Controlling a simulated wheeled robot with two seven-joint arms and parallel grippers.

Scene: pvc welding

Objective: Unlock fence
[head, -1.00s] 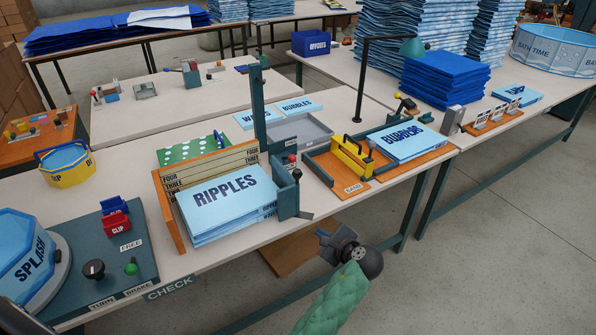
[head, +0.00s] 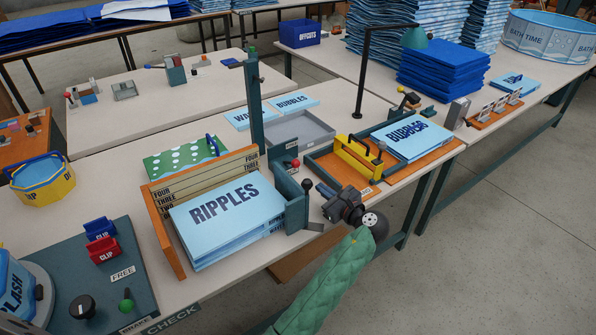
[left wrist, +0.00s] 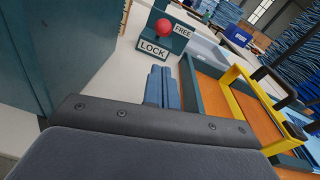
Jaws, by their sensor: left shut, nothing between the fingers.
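The red-knobbed lever (head: 295,163) stands on a teal block behind the teal housing (head: 291,198), right of the stack of RIPPLES sheets (head: 228,215). The left wrist view shows its red knob (left wrist: 164,27) close above the LOCK label (left wrist: 153,50), with the FREE label (left wrist: 182,30) to its right. The wooden fence (head: 205,180) marked FOUR, THREE, TWO stands behind the sheets. My left gripper (head: 323,189) is shut and empty, in front of the lever and apart from it. Its fingertips (left wrist: 163,86) point toward the LOCK label. My right gripper is in neither view.
The yellow carrier (head: 357,157) stands in an orange tray to the right. A teal post (head: 254,105) rises behind the lever. A grey tray (head: 300,129) lies further back.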

